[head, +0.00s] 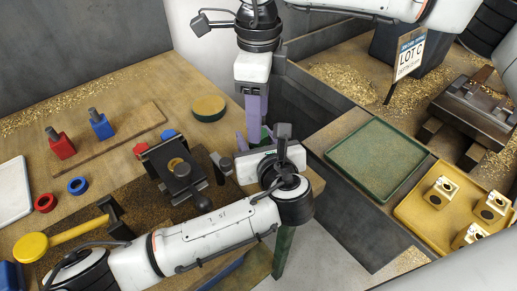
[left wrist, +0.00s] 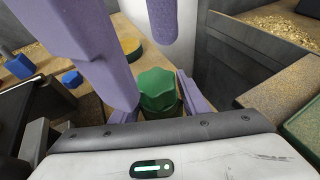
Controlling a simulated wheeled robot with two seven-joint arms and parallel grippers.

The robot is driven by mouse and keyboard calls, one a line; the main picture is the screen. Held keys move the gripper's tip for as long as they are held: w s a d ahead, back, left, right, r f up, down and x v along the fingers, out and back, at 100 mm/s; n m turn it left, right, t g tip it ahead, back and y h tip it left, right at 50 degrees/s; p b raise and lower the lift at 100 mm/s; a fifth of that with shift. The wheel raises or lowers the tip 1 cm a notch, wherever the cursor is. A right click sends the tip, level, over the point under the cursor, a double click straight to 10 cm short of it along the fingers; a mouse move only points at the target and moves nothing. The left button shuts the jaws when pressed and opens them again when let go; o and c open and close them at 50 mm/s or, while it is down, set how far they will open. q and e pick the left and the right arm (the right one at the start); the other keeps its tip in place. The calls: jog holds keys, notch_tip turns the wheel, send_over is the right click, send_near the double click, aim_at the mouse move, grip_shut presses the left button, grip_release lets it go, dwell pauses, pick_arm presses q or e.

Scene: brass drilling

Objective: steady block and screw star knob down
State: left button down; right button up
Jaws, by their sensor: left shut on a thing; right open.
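The green star knob (left wrist: 158,90) sits upright between my left gripper's fingers in the left wrist view. A sliver of green (head: 265,133) shows beside the purple fingers in the head view. My left gripper (left wrist: 160,105) is shut on the block just under the knob; the block is mostly hidden by the knob and gripper body. My right gripper (head: 256,125) points down from above, its purple fingers open. In the left wrist view its fingers (left wrist: 125,40) loom large above the knob, apart from each other. Whether they touch the knob I cannot tell.
A dark vise (head: 177,170) stands left of my grippers on the wooden bench. A green tray (head: 376,157) and a yellow tray (head: 425,215) with brass-coloured blocks lie right. The yellow-handled tool (head: 60,240) lies front left.

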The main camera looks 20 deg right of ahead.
jog(key=shift+r, duration=0.45)
jog(key=c, duration=0.3)
jog(key=n, duration=0.2)
jog(key=r+n, duration=0.1)
jog(key=n, duration=0.1)
jog(key=r+n, duration=0.1)
jog(key=shift+a+n, duration=0.1)
jog(key=shift+n, duration=0.3)
jog(key=n, duration=0.2)
jog(key=r+n, duration=0.1)
jog(key=n, duration=0.1)
jog(key=shift+d+r, duration=0.2)
notch_tip(320, 180, down, 8)
jog(key=shift+f, duration=0.1)
